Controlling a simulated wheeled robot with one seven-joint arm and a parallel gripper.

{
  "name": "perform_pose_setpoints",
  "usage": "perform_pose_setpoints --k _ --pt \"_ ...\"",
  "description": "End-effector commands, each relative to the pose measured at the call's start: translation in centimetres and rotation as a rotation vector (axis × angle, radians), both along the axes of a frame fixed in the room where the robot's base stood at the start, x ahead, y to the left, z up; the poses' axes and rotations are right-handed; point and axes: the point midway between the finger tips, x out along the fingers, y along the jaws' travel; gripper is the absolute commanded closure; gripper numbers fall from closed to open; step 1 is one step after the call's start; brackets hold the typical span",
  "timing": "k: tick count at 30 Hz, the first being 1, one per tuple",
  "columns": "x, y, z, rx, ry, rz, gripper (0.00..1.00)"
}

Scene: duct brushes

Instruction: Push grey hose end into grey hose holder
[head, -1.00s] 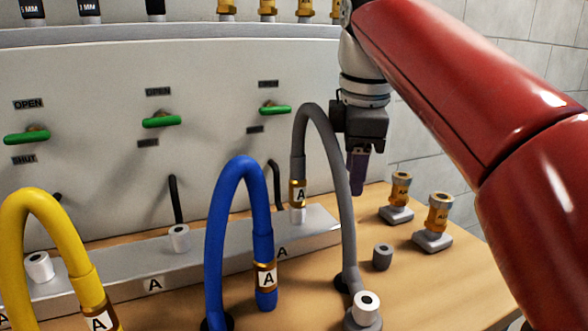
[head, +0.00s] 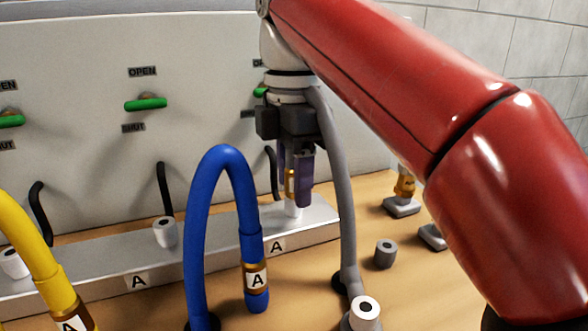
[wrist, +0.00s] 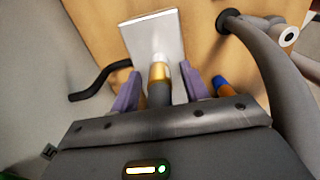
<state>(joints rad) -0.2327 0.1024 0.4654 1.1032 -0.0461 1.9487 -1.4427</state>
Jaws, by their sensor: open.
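The grey hose (head: 338,190) arches up from the table, and its end bends down over the right end of the metal rail. The grey hose end (head: 291,184) has a brass collar, which also shows in the wrist view (wrist: 158,72). Directly below the collar is the white grey hose holder (head: 293,209) on the rail. The end is lined up with it, but how deep it sits I cannot tell. My gripper (head: 294,196) points down, open, with one purple finger on each side of the hose end. In the wrist view the fingers (wrist: 161,82) stand apart from the hose, with gaps showing.
The blue hose (head: 221,180) arches left of my gripper and the yellow hose (head: 38,250) is further left. White holders (head: 165,233) stand along the rail (head: 215,243). A grey cup (head: 385,254) and a white-topped fitting (head: 364,309) stand on the table at right.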

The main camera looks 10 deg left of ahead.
Motion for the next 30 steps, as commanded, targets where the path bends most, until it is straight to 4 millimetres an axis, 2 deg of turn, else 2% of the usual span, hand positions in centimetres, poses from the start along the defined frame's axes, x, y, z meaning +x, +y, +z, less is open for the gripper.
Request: perform_pose_setpoints --k 1,5,30 --pt "0.0 0.0 -0.7 0.000 0.000 -0.001 0.55" --pt "0.0 0.0 -1.3 -0.001 0.000 -0.001 0.55" --pt "0.3 0.0 -1.7 -0.006 0.009 -0.001 0.55"
